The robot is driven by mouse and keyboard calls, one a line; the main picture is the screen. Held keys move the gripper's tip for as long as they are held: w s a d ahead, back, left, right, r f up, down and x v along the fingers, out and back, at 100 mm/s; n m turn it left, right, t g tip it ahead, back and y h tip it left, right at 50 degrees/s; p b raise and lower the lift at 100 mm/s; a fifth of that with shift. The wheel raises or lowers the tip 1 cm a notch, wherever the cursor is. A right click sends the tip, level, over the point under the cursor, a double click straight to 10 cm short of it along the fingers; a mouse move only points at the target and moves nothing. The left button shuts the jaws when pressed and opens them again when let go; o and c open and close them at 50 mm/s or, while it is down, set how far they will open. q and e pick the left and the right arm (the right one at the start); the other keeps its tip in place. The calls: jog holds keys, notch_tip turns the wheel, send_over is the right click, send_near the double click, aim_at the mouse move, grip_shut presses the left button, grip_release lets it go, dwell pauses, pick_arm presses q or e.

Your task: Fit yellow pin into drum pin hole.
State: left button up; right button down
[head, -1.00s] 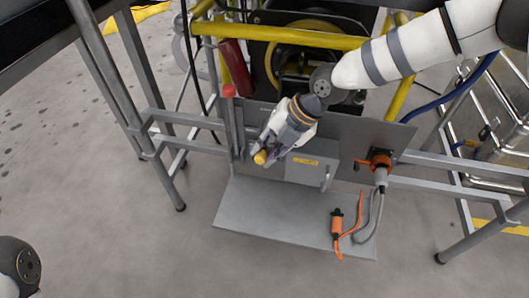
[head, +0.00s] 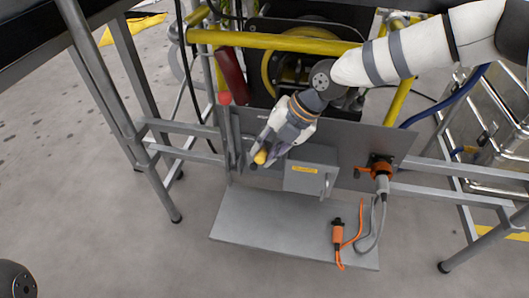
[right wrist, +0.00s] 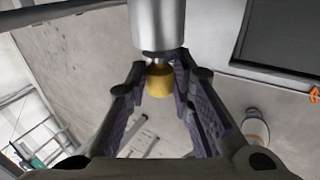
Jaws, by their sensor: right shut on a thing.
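The yellow pin (head: 261,157) shows as a short yellow piece at the fingers of my right gripper (head: 262,153), in front of the grey panel. In the right wrist view the yellow piece (right wrist: 160,82) sits between the two dark fingers, and my right gripper (right wrist: 160,95) is shut on it. A grey metal cylinder (right wrist: 158,25) lies just beyond it; I cannot tell whether it belongs to the pin. A drum with a yellow rim (head: 268,72) stands behind the yellow tube frame, partly hidden by my arm. I cannot make out its pin hole. My left gripper is not in view.
A grey box (head: 311,178) and an orange socket (head: 380,166) are on the panel. A grey shelf (head: 265,225) below carries an orange plug (head: 337,233). A red-topped post (head: 226,115) stands just left of my right gripper. A red cylinder (head: 231,72) is behind.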

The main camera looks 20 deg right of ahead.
jog(key=shift+w+d+b, duration=0.25)
jog(key=shift+w+b, duration=0.05)
jog(key=shift+w, duration=0.05)
jog(key=c, duration=1.3)
grip_release()
jog(key=shift+s+d+r, duration=0.1)
jog(key=shift+d+r, duration=0.05)
jog(key=shift+r, duration=0.25)
jog(key=shift+v, duration=0.9)
jog(key=s+d, duration=0.2)
jog(key=d, duration=0.1)
jog(key=s+d, duration=0.2)
jog(key=d, duration=0.2)
jog(key=s+d, duration=0.2)
jog(key=d, duration=0.1)
jog(key=shift+d+r, duration=0.1)
jog(key=shift+d, duration=0.25)
